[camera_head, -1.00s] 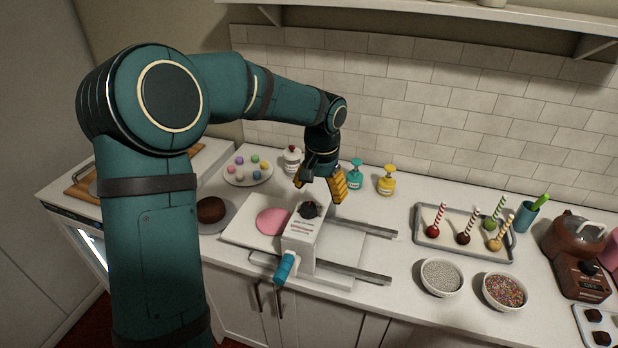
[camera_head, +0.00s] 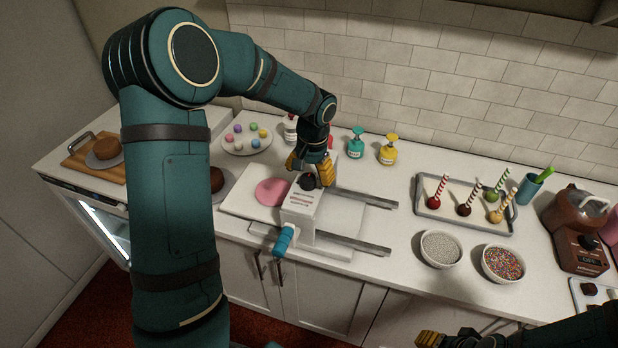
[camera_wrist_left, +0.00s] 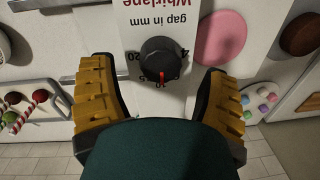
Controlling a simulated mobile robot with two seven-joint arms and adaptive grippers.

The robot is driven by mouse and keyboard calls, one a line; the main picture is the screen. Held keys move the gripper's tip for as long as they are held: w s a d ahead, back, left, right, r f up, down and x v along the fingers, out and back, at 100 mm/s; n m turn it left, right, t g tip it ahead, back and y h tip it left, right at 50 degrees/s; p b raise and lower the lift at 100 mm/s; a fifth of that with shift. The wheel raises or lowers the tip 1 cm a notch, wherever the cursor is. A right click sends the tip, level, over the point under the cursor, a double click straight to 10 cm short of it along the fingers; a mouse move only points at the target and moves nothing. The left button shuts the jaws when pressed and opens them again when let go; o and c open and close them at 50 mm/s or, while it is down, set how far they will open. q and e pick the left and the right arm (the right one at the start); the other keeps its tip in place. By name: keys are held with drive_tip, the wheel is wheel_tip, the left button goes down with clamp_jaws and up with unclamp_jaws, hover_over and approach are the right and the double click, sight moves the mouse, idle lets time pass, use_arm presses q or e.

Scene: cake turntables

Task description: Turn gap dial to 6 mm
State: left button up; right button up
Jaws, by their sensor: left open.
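The gap dial (camera_head: 308,182) is a round black knob on the sloped top of the white sheeter (camera_head: 301,207). In the left wrist view the dial (camera_wrist_left: 159,55) shows upside down, with its red pointer (camera_wrist_left: 162,76) towards the bottom of the picture. Numbers ring it; the one at the pointer is too small to read surely. My left gripper (camera_head: 310,168) is open above the dial. In the left wrist view its yellow fingers (camera_wrist_left: 158,68) stand on either side of the knob, apart from it. My right gripper (camera_head: 443,340) shows partly at the bottom edge.
A pink dough disc (camera_head: 271,191) lies on the sheeter's left side. A blue crank handle (camera_head: 284,240) sticks out in front. Bottles (camera_head: 356,143) stand behind. A cake-pop tray (camera_head: 430,219) and sprinkle bowls (camera_head: 440,249) are to the right.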

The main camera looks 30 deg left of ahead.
use_arm(q)
drive_tip(key=shift+f, duration=1.1)
drive_tip(key=c, duration=1.2)
drive_tip(key=shift+n+b, duration=0.65)
drive_tip(key=shift+n, duration=0.25)
drive_tip(key=n+b, duration=0.1)
drive_tip(key=n, duration=0.1)
drive_tip(key=shift+a+n, duration=0.1)
drive_tip(key=shift+n, duration=0.2)
drive_tip(key=shift+n+g+b, duration=0.3)
drive_tip(key=shift+n, duration=1.9)
